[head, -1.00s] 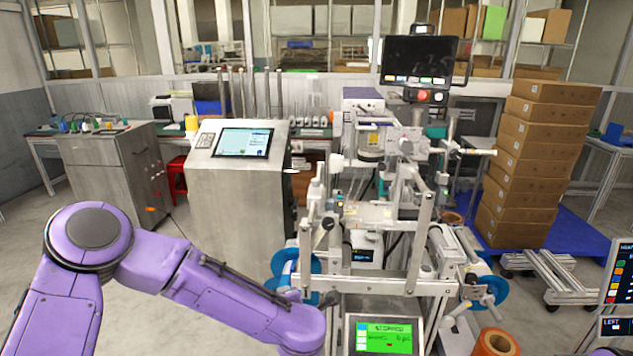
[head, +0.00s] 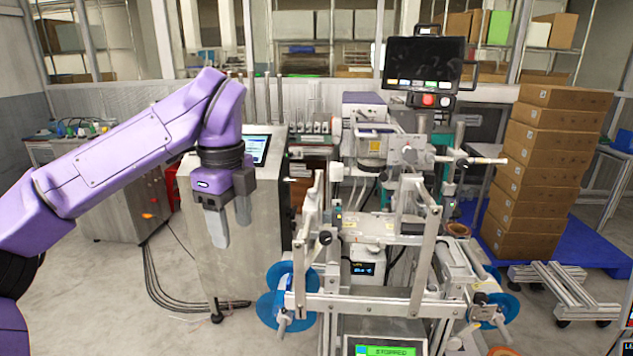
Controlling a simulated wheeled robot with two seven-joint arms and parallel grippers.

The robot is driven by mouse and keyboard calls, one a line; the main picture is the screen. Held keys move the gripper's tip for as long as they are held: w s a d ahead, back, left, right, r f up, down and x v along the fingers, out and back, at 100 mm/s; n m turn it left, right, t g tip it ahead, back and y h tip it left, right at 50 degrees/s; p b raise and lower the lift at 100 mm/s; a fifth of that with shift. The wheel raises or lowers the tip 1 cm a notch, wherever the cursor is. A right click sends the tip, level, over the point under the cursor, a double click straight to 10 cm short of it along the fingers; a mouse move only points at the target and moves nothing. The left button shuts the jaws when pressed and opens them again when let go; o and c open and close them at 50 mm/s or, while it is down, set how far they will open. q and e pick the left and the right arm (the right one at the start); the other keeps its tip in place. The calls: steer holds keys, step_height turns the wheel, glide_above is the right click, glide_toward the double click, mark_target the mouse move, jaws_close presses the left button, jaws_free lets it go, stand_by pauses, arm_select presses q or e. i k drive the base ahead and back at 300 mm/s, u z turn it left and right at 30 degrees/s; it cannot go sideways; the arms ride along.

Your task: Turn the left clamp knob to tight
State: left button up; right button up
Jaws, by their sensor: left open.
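The film reel machine stands right of centre, with a blue reel (head: 272,308) low on its left side. Another black knob (head: 325,238) sits higher on the left upright. I cannot tell for sure which is the left clamp knob, nor how tight either one is. My left gripper (head: 231,235) hangs fingers down, open and empty, left of the machine and above the lower dark knob, apart from both knobs. My right gripper is out of view.
A grey cabinet with a screen (head: 258,150) stands behind my left gripper. Black cables (head: 160,295) lie on the floor at the left. A second blue reel (head: 505,308) is at the machine's right. Stacked cartons (head: 535,170) stand on a blue pallet. The floor at lower left is clear.

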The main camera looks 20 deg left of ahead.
mark_target(311, 193)
steer(key=i, duration=1.3)
